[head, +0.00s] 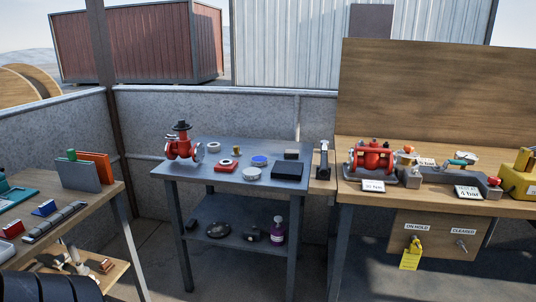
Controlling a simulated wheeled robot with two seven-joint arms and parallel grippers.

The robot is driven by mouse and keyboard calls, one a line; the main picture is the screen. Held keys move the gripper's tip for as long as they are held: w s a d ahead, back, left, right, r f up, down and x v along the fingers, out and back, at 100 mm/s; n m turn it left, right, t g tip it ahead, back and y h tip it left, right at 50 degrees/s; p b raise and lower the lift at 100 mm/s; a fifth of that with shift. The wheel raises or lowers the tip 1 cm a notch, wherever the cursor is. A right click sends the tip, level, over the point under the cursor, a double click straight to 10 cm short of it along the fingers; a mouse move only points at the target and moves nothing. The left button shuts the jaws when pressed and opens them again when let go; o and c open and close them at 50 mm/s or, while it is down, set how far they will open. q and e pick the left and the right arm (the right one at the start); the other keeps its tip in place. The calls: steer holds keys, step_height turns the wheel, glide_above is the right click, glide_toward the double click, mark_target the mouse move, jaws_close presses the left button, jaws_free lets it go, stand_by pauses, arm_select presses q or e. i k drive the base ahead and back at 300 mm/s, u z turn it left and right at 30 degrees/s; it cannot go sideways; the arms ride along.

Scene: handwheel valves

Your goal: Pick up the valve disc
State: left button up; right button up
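A grey metal table (187,170) stands in the middle of the head view. Several small round parts lie on it: a white disc (251,174) near the front, a blue disc (260,160) behind it, and a pale ring (213,146) at the back. I cannot tell for sure which of these is the valve disc. A red part with a pale round centre (227,165) lies left of the white disc. A red valve (179,148) with a black handwheel stands upright at the table's left. Neither of my grippers is in view.
A black tray (287,170) lies on the table's right side. A lower shelf (215,229) holds dark parts and a purple bottle (278,231). A wooden bench (470,207) with a red valve assembly (372,158) is at right; another wooden bench (85,221) is at left.

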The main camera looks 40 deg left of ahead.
mark_target(236, 152)
steer(key=u, duration=0.7)
steer(key=i, duration=1.45)
steer(key=u, duration=1.2)
